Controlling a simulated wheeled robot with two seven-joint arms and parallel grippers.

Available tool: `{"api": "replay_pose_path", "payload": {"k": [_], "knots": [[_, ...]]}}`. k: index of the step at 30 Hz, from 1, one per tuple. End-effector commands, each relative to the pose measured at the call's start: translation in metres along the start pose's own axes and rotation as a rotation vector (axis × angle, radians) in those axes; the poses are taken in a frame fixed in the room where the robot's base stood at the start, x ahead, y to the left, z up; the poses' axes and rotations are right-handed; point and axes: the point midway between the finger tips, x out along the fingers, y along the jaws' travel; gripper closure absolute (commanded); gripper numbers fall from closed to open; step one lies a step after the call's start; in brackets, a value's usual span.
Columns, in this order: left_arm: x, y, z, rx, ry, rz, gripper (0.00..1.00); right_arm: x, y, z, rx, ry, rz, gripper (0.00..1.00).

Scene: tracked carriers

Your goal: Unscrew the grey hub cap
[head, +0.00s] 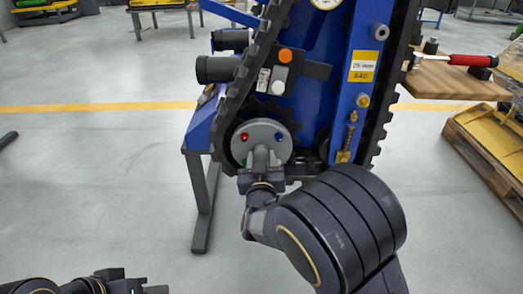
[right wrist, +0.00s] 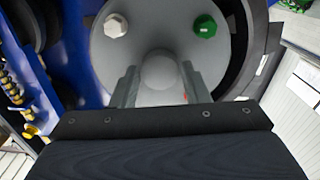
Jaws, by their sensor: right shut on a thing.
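The grey hub cap (head: 258,134) is a round disc on the toothed wheel at the bottom of the blue track carrier. A red and a blue bolt head show on its face. In the right wrist view the cap (right wrist: 160,25) fills the top, with a white and a green bolt head. My right gripper (head: 261,172) is shut on the cap's central grey stem, a finger on each side of its round end (right wrist: 158,72). The stem's far part is hidden. My left gripper (head: 120,284) is low at the left, away from the carrier; its fingers are unclear.
Black track (head: 230,115) runs around the wheel. A bracket with an orange button (head: 285,55) sits above the cap. A wooden bench (head: 450,82) with a red-handled tool (head: 472,60) stands at right, above a pallet (head: 490,150). Floor at left is mostly clear.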

Motion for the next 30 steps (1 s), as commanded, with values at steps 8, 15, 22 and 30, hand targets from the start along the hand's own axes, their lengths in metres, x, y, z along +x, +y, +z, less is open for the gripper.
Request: {"api": "replay_pose_path", "payload": {"k": [8, 15, 22, 30], "knots": [[-0.058, 0.026, -0.030, 0.000, 0.002, 0.000, 0.64, -0.001, 0.000, -0.008, -0.592, -0.005, -0.005, 0.78], [-0.060, 0.028, -0.031, 0.000, 0.001, 0.000, 0.64, 0.000, -0.001, -0.001, -0.758, -0.001, -0.003, 0.78], [-0.065, 0.030, -0.033, 0.000, 0.001, 0.000, 0.64, 0.000, -0.001, -0.003, -0.794, -0.001, -0.004, 0.78], [-0.098, 0.045, -0.050, 0.000, 0.002, 0.000, 0.64, -0.001, -0.001, -0.005, -1.404, 0.001, -0.007, 0.78]]}}
